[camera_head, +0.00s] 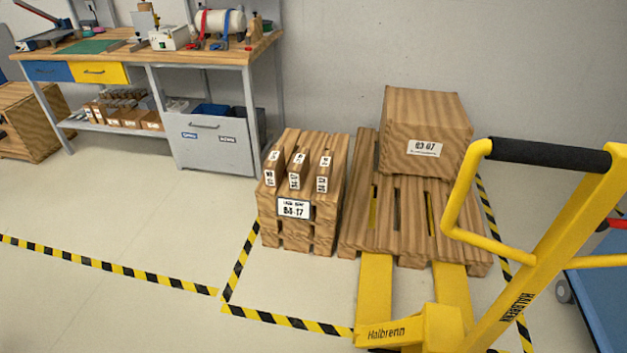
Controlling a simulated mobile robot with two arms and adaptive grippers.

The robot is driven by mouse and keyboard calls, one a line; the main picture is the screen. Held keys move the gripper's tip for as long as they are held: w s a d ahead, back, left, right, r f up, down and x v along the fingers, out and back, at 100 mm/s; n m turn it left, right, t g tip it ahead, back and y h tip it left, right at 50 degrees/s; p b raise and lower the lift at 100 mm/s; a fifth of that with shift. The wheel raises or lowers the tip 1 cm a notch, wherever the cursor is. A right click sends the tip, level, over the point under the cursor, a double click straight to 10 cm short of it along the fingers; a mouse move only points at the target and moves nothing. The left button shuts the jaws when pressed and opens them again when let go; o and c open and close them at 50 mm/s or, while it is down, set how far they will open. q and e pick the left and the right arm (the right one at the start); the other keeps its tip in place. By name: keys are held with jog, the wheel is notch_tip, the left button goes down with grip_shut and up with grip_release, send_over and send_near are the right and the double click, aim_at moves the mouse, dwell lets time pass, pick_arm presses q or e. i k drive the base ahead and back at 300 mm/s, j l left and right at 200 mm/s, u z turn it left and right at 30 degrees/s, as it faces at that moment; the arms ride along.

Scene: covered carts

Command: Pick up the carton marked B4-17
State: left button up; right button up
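A wood-grained carton-like stack (323,210) stands on the floor in the middle of the head view, left of the pallet. Its front label (294,208) ends in 17; the characters before that are blurred, so I cannot tell whether it reads B4-17. Several narrow labelled blocks (296,172) show on its top. A larger brown carton (420,110) sits on the wooden pallet (412,215) to the right. Its label (424,148) seems to read B3-07. Neither of my grippers is in view.
A yellow pallet truck (375,290) has its forks at the pallet, and its black-gripped handle (548,153) rises at the right. A workbench (150,55) stands along the back left. Black-yellow tape (110,267) marks the floor. Open floor lies at the front left.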

aim_at(299, 170)
jog(key=i+j, duration=0.55)
jog(key=i, duration=0.15)
jog(key=i+j, duration=0.6)
jog(key=i+z, duration=0.05)
